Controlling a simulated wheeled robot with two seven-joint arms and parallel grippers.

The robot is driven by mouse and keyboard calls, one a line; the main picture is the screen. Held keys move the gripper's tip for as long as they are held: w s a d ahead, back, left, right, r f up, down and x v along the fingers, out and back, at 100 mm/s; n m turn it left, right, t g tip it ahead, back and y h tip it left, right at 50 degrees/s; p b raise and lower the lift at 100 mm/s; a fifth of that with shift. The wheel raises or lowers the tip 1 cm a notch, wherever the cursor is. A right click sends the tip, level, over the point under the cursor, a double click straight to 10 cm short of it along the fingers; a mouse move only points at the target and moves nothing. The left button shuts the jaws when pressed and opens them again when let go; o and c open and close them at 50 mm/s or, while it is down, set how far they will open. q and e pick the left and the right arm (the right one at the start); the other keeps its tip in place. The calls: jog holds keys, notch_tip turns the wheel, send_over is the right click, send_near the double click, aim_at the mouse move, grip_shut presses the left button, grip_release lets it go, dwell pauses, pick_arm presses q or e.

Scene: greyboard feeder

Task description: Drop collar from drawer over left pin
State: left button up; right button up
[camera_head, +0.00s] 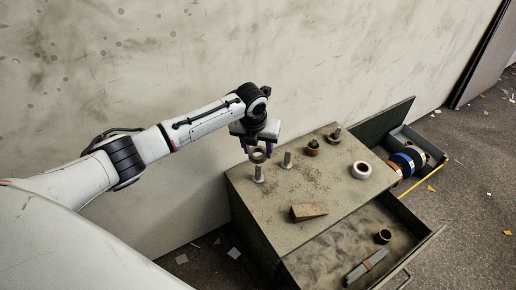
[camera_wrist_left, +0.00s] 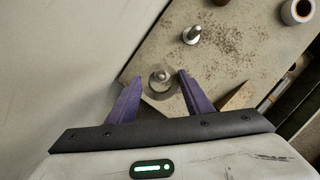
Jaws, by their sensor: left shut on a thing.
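The left pin (camera_head: 258,174) stands upright right below the collar, on a round base. In the left wrist view the collar (camera_wrist_left: 152,91) sits between the purple fingertips of the left gripper (camera_wrist_left: 159,76), and the pin top (camera_wrist_left: 160,75) shows within its ring. I cannot tell whether the pin tip is inside the bore. The open drawer (camera_head: 412,243) holds another, dark collar (camera_head: 383,237). My right gripper is not in view.
A second pin (camera_head: 287,160) stands close to the right. The cabinet top (camera_head: 265,219) also bears a wooden wedge (camera_head: 308,212), a white ring (camera_head: 361,169), a brown fitting (camera_head: 312,148) and a far pin (camera_head: 337,135). A bar (camera_head: 366,267) lies in the drawer. The wall is close behind.

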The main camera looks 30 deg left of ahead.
aim_at(258, 167)
pick_arm(q)
notch_tip(258, 167, down, 2)
jog(key=shift+f+b, duration=0.15)
jog(key=shift+b, duration=1.05)
jog(key=shift+f+b, duration=0.8)
jog(key=shift+b, duration=0.2)
jog(key=shift+f+b, duration=0.65)
jog(key=shift+f, duration=1.55)
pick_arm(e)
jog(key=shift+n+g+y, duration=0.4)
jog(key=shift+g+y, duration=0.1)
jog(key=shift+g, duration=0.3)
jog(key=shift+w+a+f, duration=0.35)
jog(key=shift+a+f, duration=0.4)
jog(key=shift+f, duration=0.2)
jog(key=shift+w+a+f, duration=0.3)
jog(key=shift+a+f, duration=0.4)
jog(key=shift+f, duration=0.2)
pick_arm(q)
jog(key=o, duration=1.3)
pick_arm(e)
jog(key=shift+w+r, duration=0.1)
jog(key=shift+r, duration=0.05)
pick_arm(q)
jog(key=shift+o, duration=0.2)
